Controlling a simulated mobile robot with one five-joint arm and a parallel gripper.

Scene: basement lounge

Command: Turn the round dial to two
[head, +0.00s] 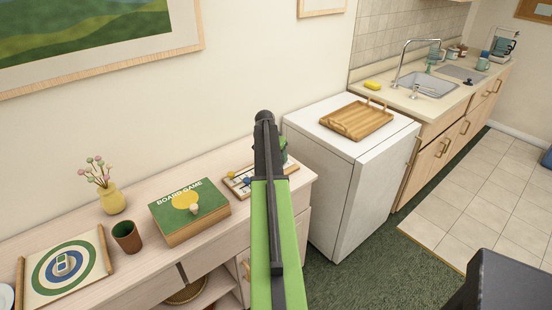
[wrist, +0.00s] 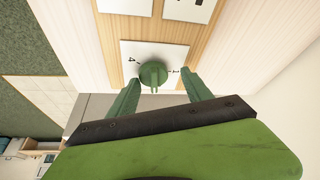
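The round dial (wrist: 153,73) is a dark green knob on a white square plate (wrist: 128,47) in the wrist view. A 4 shows at its upper left and what looks like a 1 at its right; the other marks and the pointer cannot be made out. My gripper (wrist: 160,78) is open, with one green finger to the left of the dial and one to the right. Gaps show between the fingers and the knob, and nothing is held. In the head view my arm covers most of the wooden dial board (head: 236,186) on the sideboard.
The sideboard (head: 138,262) also bears a board game box (head: 190,222), a brown cup (head: 127,237), a yellow vase (head: 112,199) and a target board (head: 88,272). A white cabinet (head: 333,190) with a wooden tray (head: 357,121) stands to the right.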

